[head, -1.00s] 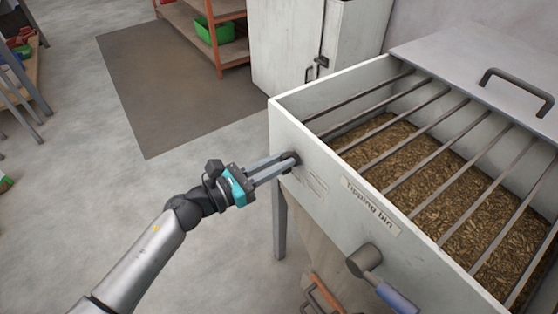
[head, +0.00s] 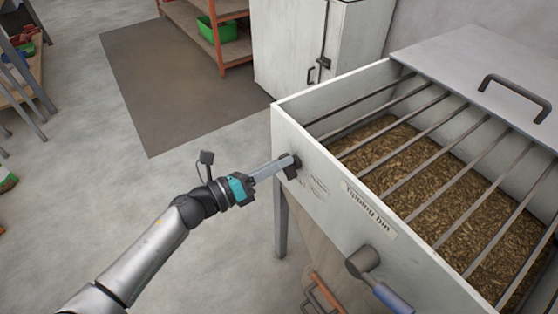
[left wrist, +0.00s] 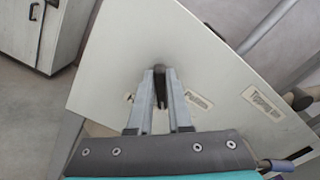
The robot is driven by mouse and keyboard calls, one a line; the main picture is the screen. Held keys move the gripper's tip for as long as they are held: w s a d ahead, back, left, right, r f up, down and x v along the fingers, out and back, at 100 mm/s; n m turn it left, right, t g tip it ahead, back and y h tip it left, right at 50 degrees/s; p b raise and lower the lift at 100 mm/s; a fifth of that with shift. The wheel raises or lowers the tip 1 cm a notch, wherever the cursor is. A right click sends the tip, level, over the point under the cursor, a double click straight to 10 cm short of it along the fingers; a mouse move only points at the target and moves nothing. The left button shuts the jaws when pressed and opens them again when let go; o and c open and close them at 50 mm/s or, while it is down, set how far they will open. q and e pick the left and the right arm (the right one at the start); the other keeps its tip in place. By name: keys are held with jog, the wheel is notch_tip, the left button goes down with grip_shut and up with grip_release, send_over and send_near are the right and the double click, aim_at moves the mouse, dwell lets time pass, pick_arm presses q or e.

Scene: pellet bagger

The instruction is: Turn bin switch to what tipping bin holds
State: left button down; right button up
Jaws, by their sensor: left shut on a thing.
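The tipping bin (head: 325,160) is a pale grey box with bars across its open top and brown pellets (head: 470,200) inside. A "Tipping bin" label (head: 369,210) is on its front wall. The dark round bin switch (head: 290,172) sits on that wall near its left end. My left gripper (head: 284,166) is shut on the switch, its fingers seen edge-on. In the left wrist view the fingers (left wrist: 160,88) reach either side of the dark switch knob (left wrist: 160,58). My right gripper is not in view.
A crank with a blue grip (head: 375,275) sticks out of the bin front to the right. A lid with a handle (head: 514,86) covers the back of the bin. A grey cabinet (head: 290,50) and an orange shelf stand behind.

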pick_arm(q)
jog(key=shift+f+n, duration=0.1)
jog(key=shift+n, duration=0.4)
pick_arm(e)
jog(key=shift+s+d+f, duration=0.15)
pick_arm(q)
jog(key=c, duration=0.8)
grip_release()
jog(key=shift+c, duration=0.2)
jog(key=shift+a, duration=0.1)
jog(key=p+v, duration=0.1)
jog(key=v, duration=1.4)
jog(key=shift+p, duration=0.4)
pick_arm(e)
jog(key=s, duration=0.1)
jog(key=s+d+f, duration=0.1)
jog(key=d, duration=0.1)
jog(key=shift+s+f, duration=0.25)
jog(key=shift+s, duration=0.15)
pick_arm(q)
jog(key=shift+a, duration=0.1)
